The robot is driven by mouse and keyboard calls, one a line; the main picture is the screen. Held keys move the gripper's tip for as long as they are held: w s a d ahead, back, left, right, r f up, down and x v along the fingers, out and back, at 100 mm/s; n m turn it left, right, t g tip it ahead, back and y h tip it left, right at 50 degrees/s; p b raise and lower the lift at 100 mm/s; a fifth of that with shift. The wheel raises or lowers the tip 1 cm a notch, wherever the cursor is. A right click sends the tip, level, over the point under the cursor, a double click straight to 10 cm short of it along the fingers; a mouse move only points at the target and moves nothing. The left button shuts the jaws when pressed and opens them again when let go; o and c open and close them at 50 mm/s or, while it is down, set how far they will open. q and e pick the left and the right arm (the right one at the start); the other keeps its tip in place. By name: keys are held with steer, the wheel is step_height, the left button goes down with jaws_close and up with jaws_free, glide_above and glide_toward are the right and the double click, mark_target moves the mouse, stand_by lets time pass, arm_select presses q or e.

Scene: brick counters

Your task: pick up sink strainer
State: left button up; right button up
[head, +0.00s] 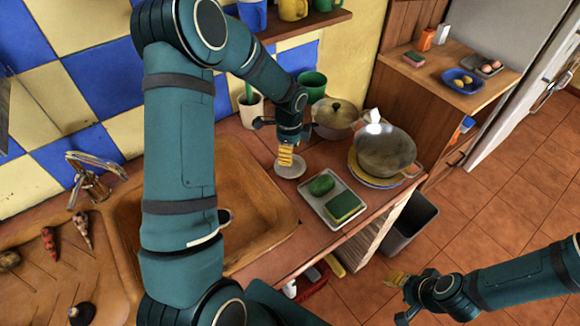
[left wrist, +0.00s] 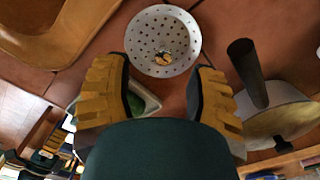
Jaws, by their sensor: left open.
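The sink strainer is a small pale round dish (head: 290,166) on the tiled counter, between the sink basin and the grey tray. In the left wrist view the strainer (left wrist: 150,32) shows as a white disc with dark holes and a small knob-like middle. My left gripper (head: 286,155) points down just over the strainer in the head view. In the left wrist view its yellow ribbed fingers (left wrist: 158,95) are apart with nothing between them, and the strainer lies beyond the tips. My right gripper (head: 397,284) hangs over the floor at lower right; its finger gap is unclear.
A grey tray (head: 318,205) with a green scrubber and sponge lies close to the strainer's right. The sink basin (head: 262,200) is to the left.

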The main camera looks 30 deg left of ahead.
arm_select(q)
steer(key=f, duration=0.4)
steer(key=shift+w+d+f, duration=0.1)
steer(key=shift+w+f, duration=0.15)
steer(key=shift+f, duration=0.15)
jaws_close()
